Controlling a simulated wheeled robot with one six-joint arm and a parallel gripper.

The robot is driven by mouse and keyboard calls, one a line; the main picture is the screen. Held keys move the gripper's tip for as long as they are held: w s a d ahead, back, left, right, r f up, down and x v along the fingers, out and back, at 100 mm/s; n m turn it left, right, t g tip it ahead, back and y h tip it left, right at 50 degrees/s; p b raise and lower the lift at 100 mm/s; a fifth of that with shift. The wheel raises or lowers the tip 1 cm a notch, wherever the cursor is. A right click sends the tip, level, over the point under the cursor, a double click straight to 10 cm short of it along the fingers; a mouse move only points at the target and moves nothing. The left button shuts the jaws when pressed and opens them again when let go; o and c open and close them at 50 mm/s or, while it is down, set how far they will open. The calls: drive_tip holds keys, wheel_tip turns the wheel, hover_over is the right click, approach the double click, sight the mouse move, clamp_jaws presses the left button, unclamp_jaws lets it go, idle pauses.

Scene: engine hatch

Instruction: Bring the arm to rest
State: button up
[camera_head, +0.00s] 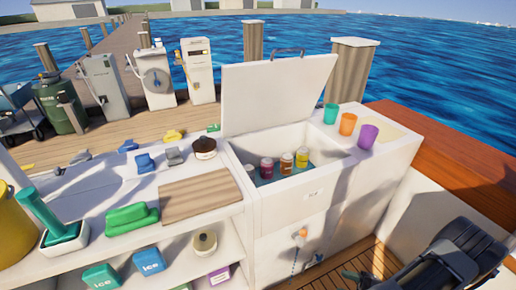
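My arm (452,262) shows as dark grey and black parts in the lower right corner, over the wooden deck and beside the white cabinet. It is cut off by the picture's edge. I cannot make out the gripper's fingers clearly, nor whether it holds anything. The white hatch lid (280,95) stands raised, with a dark handle (288,52) on its top edge. Below it is an open white box (318,186). Several small jars stand inside, among them a red one (266,168), an orange one (286,163) and a yellow one (302,157).
Green (330,113), orange (347,124) and purple (368,136) cups stand on the right counter. The left counter holds a wooden board (202,192), a green block (132,218) and small items. Ice packs lie on a shelf below. A brown ledge (450,165) is at right.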

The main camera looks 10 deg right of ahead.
drive_tip(key=w+a+r+m+g+h+p, duration=0.2)
drive_tip(key=a+r+m+h+p, duration=0.3)
drive_tip(key=r, duration=0.9)
drive_tip(key=w+a+r+m+g+h+p, duration=0.2)
drive_tip(key=a+r+m+h+p, duration=0.3)
drive_tip(key=r+m, duration=0.4)
drive_tip(key=w+a+r+m+g+h+p, duration=0.2)
drive_tip(key=w+a+r+m+h+p, duration=0.2)
drive_tip(key=r, duration=1.7)
drive_tip(key=a+m+h+p, duration=0.1)
drive_tip(key=a+m+p, duration=0.1)
drive_tip(key=a+p, duration=0.1)
drive_tip(key=shift+w+a+r+m+g+h+p, duration=0.15)
drive_tip(key=shift+a+m+g+h+p, duration=0.2)
drive_tip(key=shift+a, duration=0.3)
